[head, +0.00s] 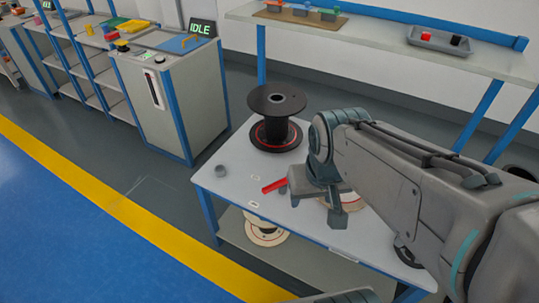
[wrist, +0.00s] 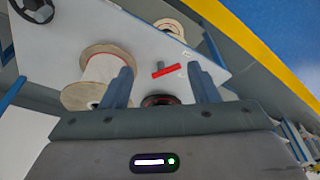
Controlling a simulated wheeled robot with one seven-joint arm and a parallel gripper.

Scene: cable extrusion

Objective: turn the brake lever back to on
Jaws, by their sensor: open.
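My gripper (head: 316,208) hangs over the table just right of the lever. In the wrist view my gripper (wrist: 160,69) is open and empty, its fingers wide apart. I cannot tell its height above the lever. Small pale labels (head: 253,205) lie near the lever, too small to read.
A dark spool (head: 277,103) stands on the table (head: 230,187). A pale spool (wrist: 104,65) stands near my gripper, largely hidden in the head view. Another spool (head: 264,228) sits on the lower shelf. A screen (head: 202,29) reads IDLE.

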